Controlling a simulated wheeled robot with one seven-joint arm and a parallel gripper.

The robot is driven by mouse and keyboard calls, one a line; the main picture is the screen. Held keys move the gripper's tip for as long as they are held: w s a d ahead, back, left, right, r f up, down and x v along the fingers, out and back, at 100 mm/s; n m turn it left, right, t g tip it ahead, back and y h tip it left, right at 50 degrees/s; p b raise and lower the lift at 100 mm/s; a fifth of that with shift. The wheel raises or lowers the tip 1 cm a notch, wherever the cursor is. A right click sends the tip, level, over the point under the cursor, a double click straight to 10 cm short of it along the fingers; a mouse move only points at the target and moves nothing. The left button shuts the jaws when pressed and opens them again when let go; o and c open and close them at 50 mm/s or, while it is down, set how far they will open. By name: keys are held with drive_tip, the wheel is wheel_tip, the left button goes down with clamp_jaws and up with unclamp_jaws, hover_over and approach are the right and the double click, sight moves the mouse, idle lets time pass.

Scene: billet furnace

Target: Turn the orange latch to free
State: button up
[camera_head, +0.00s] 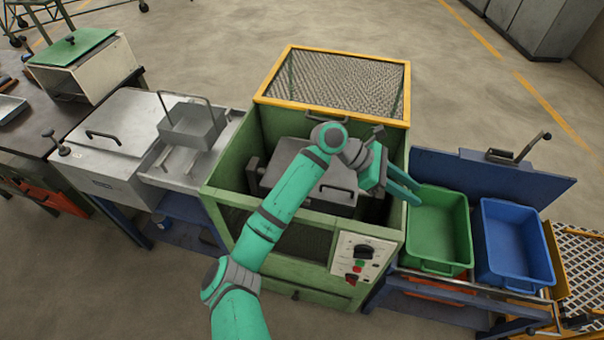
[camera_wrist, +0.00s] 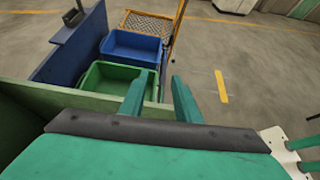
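I cannot make out an orange latch for certain in either view. A dark handle and lever (camera_head: 533,146) stand on the top edge of the blue panel (camera_head: 490,178) at the right. My gripper (camera_head: 412,188) is over the right wall of the green furnace cabinet (camera_head: 232,190), near the green bin (camera_head: 437,228). In the wrist view my gripper (camera_wrist: 159,78) has its two fingers apart with nothing between them. My arm hides part of the cabinet's inside and front.
A yellow-framed mesh guard (camera_head: 335,82) rises behind the cabinet. A control panel (camera_head: 361,255) with a dark knob is on its front. A blue bin (camera_head: 514,243) stands beside the green one. A metal basket (camera_head: 193,126) is at the left. Open floor lies behind.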

drive_tip(key=w+a+t+y, duration=0.1)
drive_tip(key=w+a+y, duration=0.35)
drive_tip(key=a, duration=0.55)
drive_tip(key=w+a+t+y, duration=0.25)
drive_tip(key=w+a, duration=0.25)
drive_tip(key=a, duration=0.5)
drive_tip(key=w+a+t+y, duration=0.1)
drive_tip(key=w+a+y, duration=0.4)
drive_tip(key=a, duration=0.5)
drive_tip(key=shift+m+g, duration=0.25)
drive_tip(key=shift+m, duration=0.05)
drive_tip(key=f, duration=1)
drive_tip(key=shift+w+d+f, duration=0.15)
drive_tip(key=shift+w+f, duration=0.05)
drive_tip(key=shift+f, duration=0.05)
drive_tip(key=shift+c, duration=0.6)
clamp_jaws()
